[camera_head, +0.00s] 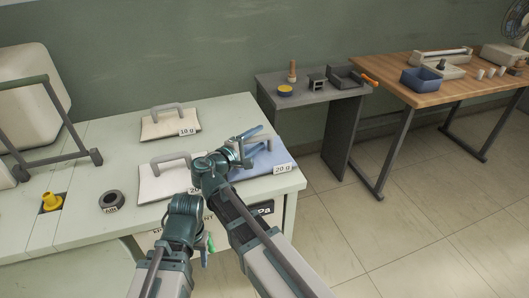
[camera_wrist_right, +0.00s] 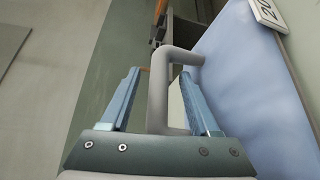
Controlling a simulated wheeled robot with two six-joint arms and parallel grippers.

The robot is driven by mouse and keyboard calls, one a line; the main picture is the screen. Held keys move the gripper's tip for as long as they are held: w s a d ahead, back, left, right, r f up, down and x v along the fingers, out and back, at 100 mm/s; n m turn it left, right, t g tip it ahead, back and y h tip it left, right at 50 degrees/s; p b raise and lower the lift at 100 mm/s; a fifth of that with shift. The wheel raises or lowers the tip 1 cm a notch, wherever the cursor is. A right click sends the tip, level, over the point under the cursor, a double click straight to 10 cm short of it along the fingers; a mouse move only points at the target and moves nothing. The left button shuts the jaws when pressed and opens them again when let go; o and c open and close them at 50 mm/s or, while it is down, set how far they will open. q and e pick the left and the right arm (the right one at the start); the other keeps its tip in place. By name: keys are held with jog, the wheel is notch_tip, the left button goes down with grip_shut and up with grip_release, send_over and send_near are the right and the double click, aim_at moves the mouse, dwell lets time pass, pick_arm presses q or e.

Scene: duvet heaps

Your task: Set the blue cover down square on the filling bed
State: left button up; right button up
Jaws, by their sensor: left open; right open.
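The blue cover (camera_head: 266,162), tagged 20 g, lies on the right end of the pale bench (camera_head: 95,150), partly hidden by my right arm. In the right wrist view the blue cover (camera_wrist_right: 250,90) fills the right side. My right gripper (camera_head: 254,138) is open at the cover; its blue fingers (camera_wrist_right: 160,100) stand on either side of the grey handle (camera_wrist_right: 158,90), with no clear contact seen. My left gripper (camera_head: 208,246) is open and empty near the bench's front edge. I cannot tell which part of the bench is the filling bed.
A cream cover with a 10 g tag (camera_head: 170,122) and another cream cover (camera_head: 160,182) lie on the bench. A dark ring (camera_head: 112,202) and a yellow knob (camera_head: 51,202) are at the left. A grey side table (camera_head: 310,95) and a wooden table (camera_head: 395,70) stand behind right.

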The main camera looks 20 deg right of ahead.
jog(key=shift+a+r, duration=0.1)
jog(key=shift+a, duration=0.1)
grip_shut()
dwell(1.2)
